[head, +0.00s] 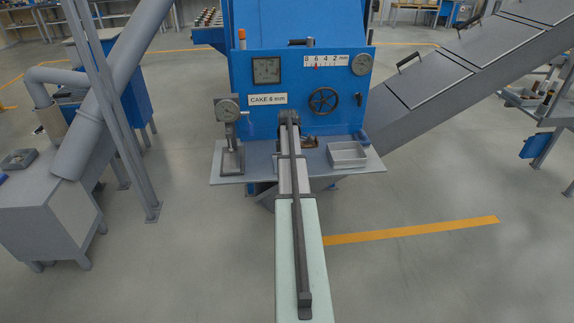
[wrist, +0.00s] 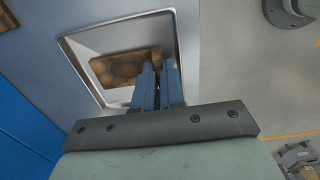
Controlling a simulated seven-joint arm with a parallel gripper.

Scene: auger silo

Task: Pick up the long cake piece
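I cannot tell which piece is the long one. My gripper (wrist: 158,66) reaches over the right part of the recess, its two fingers close together with a narrow gap. The fingertips overlap the brown pieces in the picture; whether they touch or hold one is not clear.
A grey shelf (head: 262,173) fronts the blue machine (head: 290,92). A dial gauge on a stand (head: 231,135) stands left of my gripper, and an empty-looking grey tray (head: 347,154) right of it. A handwheel (head: 323,101) and a "CAKE 6 mm" label (head: 268,99) are on the panel behind.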

